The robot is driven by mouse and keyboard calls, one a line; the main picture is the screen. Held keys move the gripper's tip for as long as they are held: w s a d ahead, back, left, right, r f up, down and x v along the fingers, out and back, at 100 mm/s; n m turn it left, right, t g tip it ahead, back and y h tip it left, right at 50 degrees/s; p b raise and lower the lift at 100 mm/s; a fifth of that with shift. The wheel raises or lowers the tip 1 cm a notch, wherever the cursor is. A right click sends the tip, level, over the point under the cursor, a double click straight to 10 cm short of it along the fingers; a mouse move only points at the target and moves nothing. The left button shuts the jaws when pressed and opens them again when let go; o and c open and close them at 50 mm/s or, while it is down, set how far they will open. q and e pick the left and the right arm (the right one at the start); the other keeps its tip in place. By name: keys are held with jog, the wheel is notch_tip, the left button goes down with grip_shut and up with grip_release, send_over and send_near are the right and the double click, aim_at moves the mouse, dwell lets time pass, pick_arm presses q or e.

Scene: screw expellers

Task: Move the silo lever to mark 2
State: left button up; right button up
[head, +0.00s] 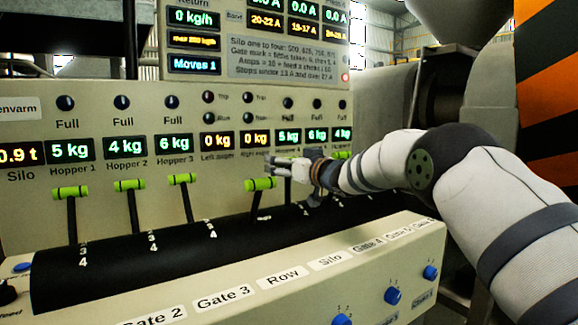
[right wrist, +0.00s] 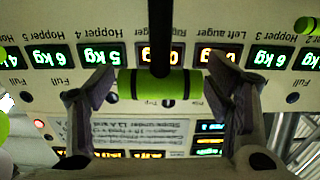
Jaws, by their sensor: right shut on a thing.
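My right gripper (head: 292,168) reaches in from the right and is shut on the silo lever. In the right wrist view, which is upside down, the lever's green grip (right wrist: 160,88) lies between the two fingers, with its black stem (right wrist: 160,35) running to the top edge. In the head view my gripper hides most of this lever, and its mark cannot be read. The Silo label (head: 331,260) is on the cream front panel. My left gripper is not in view.
The display panel (head: 110,115) rises behind, and blue knobs (head: 392,296) sit on the front.

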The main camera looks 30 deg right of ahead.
jog(key=o, duration=1.4)
jog(key=shift+r, duration=0.15)
jog(key=shift+s, duration=0.1)
jog(key=s, duration=0.8)
jog(key=s+d, duration=0.1)
jog(key=s, duration=0.3)
